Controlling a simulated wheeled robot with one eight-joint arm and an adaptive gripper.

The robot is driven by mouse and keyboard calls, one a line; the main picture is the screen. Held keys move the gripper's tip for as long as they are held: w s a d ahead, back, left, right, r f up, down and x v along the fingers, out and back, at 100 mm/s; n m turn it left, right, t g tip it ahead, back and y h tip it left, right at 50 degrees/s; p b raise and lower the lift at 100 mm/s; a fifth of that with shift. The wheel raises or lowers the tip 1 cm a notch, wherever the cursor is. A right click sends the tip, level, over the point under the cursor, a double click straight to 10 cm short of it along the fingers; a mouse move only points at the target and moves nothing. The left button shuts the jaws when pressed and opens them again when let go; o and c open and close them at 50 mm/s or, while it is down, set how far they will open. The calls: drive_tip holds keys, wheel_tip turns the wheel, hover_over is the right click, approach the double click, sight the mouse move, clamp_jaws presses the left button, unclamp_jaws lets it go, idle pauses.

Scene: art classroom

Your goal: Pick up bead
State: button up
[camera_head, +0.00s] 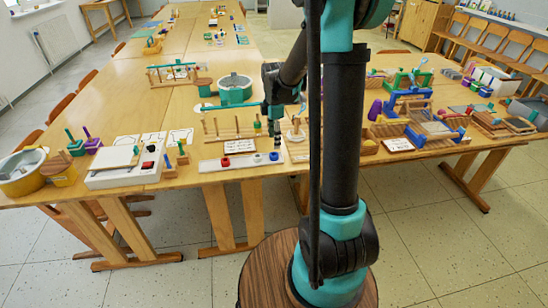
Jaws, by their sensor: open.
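My gripper (275,143) points down over the front edge of the middle table, its dark fingers small in the picture and open. A small blue bead-like piece (273,156) sits right under the fingertips on a white strip (240,163); I cannot tell whether they touch. A red piece (226,161) sits on the same strip further left. Just behind the strip stands a wooden rack with upright pegs (222,132). A green and yellow piece (257,124) is on its right-hand peg, left of my gripper. Which piece is the task's bead is not clear.
A white device with a red switch (125,162) stands left on the table. A teal and grey round basin (235,89) is behind the rack. Blue wooden frames (410,100) and a lettered card (398,145) are to the right. Bare tabletop (185,105) shows left of the basin.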

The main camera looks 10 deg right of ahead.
sight(274, 156)
drive_tip(key=shift+s+f, duration=0.15)
drive_tip(key=shift+f, duration=3.15)
drive_tip(key=c, duration=0.9)
